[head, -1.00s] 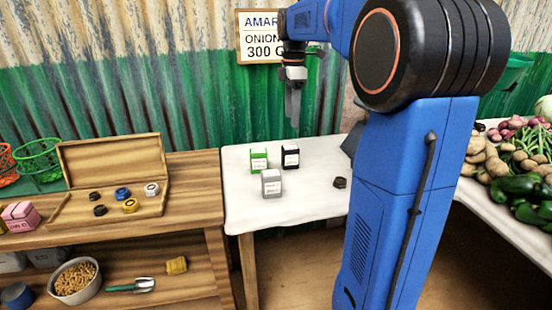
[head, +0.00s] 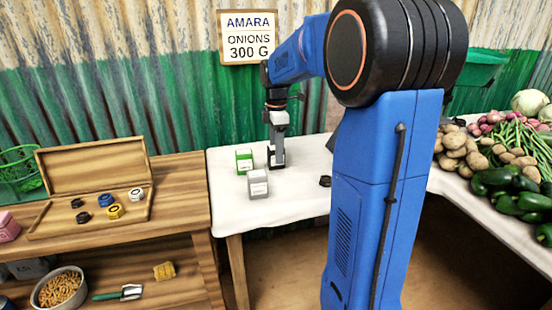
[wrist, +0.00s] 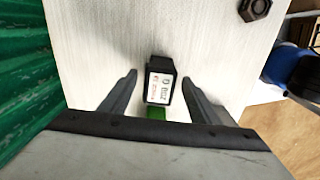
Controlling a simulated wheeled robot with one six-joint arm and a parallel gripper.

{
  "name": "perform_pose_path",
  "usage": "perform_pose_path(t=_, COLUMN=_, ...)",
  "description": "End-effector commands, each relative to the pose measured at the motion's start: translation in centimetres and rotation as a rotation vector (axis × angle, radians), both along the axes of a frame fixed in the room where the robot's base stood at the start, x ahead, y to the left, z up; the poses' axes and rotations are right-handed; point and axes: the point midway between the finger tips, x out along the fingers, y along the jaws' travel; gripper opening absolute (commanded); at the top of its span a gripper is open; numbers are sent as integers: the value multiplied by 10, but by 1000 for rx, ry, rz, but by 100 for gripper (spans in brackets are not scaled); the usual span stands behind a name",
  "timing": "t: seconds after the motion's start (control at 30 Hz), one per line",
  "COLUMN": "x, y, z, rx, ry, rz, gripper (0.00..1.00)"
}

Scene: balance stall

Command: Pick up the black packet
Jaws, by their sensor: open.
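The black packet (wrist: 160,83), with a white label, stands on the white table. In the wrist view it lies between the fingertips of my gripper (wrist: 159,79), with a gap showing on each side. My gripper (head: 278,156) is open and points down at the packet. In the head view the black packet (head: 271,157) is partly hidden behind the gripper's fingers.
A green packet (head: 244,161) stands close left of my gripper, and a grey packet (head: 258,184) stands in front. A dark hex nut (head: 325,181) lies to the right on the white table (head: 295,197). An open wooden box (head: 60,227) sits further left.

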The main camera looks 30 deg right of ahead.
Motion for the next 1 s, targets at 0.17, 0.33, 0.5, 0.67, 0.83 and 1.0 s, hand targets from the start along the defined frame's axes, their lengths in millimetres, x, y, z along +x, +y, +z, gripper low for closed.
perform_pose_path(t=0.17, x=0, y=1, z=-25, rx=1, ry=4, rz=0, gripper=56)
perform_pose_path(t=0.33, x=1, y=1, z=-35, rx=0, ry=1, rz=0, gripper=56)
perform_pose_path(t=0.5, x=1, y=1, z=-36, rx=0, ry=1, rz=0, gripper=56)
perform_pose_path(t=0.67, x=1, y=1, z=-36, rx=0, ry=1, rz=0, gripper=30)
perform_pose_path(t=0.83, x=1, y=1, z=-35, rx=0, ry=0, rz=0, gripper=7)
perform_pose_path(t=1.0, x=1, y=1, z=-35, rx=0, ry=0, rz=0, gripper=7)
